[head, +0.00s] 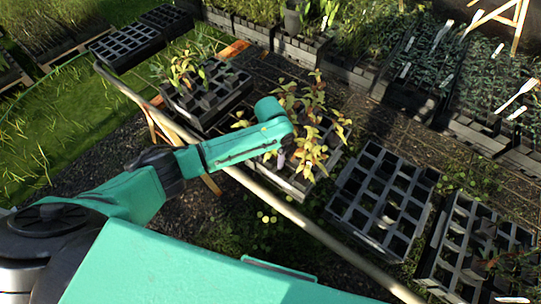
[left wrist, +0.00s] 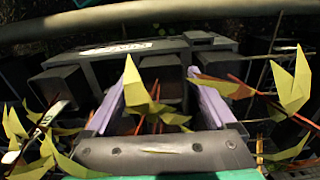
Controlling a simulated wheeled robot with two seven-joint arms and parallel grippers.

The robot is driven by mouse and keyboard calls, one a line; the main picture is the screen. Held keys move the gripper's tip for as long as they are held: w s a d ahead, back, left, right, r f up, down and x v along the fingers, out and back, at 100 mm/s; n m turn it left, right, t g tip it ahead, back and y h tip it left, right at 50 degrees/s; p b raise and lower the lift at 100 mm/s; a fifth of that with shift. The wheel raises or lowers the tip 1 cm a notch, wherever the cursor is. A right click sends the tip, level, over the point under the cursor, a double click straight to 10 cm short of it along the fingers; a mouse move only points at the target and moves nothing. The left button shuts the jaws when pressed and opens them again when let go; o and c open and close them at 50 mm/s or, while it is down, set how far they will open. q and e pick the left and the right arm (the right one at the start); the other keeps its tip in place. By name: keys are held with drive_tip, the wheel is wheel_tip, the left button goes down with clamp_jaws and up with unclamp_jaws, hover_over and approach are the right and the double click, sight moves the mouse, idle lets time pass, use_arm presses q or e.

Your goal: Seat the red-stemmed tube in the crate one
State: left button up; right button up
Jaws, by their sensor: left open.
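Several red-stemmed plants with yellow-green leaves (head: 312,108) stand in a dark crate (head: 297,188) in the middle of the head view. My left gripper (head: 283,158) is down among these leaves, largely hidden by them. In the left wrist view its two pale purple fingers (left wrist: 160,108) are apart. One red-stemmed plant (left wrist: 138,92) shows between them, with a black square tube (left wrist: 162,75) just beyond. I cannot tell whether the fingers touch it. A second dark crate (head: 205,122) holds more red-stemmed plants. No label tells which crate is crate one. My right gripper is not in view.
A mostly empty gridded crate (head: 372,238) lies right of the middle one, with another crate (head: 436,262) farther right. A long pale pole (head: 300,222) runs diagonally in front of the crates. Planted trays (head: 350,70) line the back. Grass (head: 60,130) is at left.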

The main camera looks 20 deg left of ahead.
use_arm(q)
drive_tip(key=shift+a, duration=0.15)
wheel_tip(320, 180, up, 14)
drive_tip(key=b, duration=0.1)
drive_tip(key=shift+r, duration=0.25)
idle(0.5)
